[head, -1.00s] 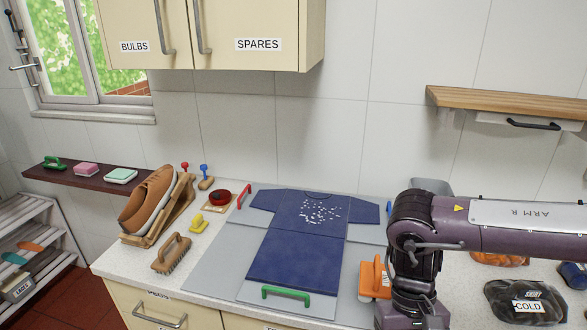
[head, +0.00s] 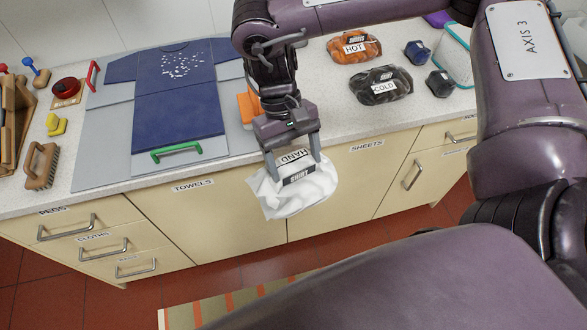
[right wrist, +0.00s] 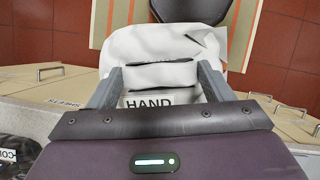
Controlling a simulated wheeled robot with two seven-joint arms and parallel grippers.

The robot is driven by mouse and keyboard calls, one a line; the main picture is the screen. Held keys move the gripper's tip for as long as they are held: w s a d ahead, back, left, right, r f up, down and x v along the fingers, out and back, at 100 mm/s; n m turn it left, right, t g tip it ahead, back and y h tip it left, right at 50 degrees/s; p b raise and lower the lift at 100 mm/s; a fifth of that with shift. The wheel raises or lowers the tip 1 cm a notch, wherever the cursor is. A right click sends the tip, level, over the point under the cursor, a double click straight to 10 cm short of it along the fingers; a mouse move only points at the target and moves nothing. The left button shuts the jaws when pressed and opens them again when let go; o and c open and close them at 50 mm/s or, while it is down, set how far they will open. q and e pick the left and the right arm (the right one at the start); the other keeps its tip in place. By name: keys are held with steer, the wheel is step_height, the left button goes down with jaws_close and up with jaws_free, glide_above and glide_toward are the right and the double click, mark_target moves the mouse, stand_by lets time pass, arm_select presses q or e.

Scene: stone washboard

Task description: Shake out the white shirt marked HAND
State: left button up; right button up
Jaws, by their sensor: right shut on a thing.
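In the right wrist view the shirt (right wrist: 150,52) sits between and beyond the fingers of the right gripper (right wrist: 158,85), with the HAND label near the palm. My left gripper is not in view.
A dark blue shirt (head: 175,110) lies on a grey folding board (head: 105,150) on the counter. Bundles marked HOT (head: 354,48) and COLD (head: 382,86) lie at the back right. A brush (head: 41,166) stands at the left. A striped mat (head: 180,316) lies on the floor.

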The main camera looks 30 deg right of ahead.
step_height(320, 180, up, 15)
step_height(320, 180, down, 15)
steer(key=shift+s+a+f, duration=0.1)
steer(key=shift+r, duration=0.35)
step_height(320, 180, up, 14)
steer(key=r, duration=0.1)
step_height(320, 180, down, 16)
steer(key=shift+r, duration=0.2)
